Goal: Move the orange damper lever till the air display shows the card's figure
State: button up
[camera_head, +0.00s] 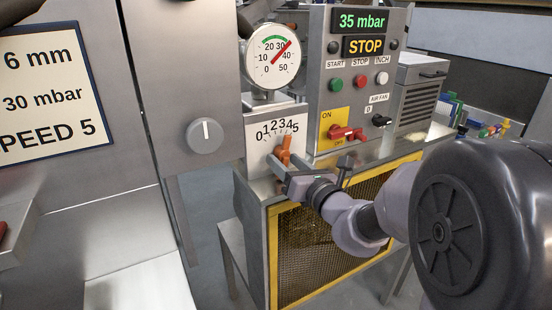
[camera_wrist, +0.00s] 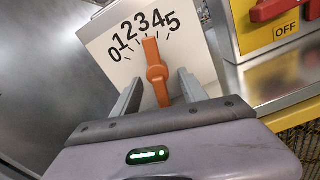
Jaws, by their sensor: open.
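The orange damper lever (camera_head: 283,151) stands on a white scale plate (camera_head: 262,130) numbered 0 to 5. In the wrist view the lever (camera_wrist: 157,75) is slightly tilted, its upper end pointing at about 3. My gripper (camera_wrist: 159,78) is open, one finger on each side of the lever's lower part, with a gap visible on both sides. In the head view my gripper (camera_head: 283,167) is at the lever. The green air display (camera_head: 361,21) reads 35 mbar. The card (camera_head: 48,93) shows 6 mm, 30 mbar and SPEED 5.
A round gauge (camera_head: 272,56) above the plate has its red needle between 30 and 40. A display (camera_head: 366,46) reads STOP. Buttons, a red switch (camera_head: 346,133) and a black air fan knob (camera_head: 381,120) sit right of the lever. A grey knob (camera_head: 205,138) is at left.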

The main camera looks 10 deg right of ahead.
jog(key=shift+w+a, duration=0.2)
jog(key=shift+w, duration=0.2)
jog(key=shift+r, duration=0.1)
grip_shut()
jog(key=shift+d+n, duration=0.1)
jog(key=shift+n, duration=0.4)
grip_release()
jog(key=shift+s, duration=0.1)
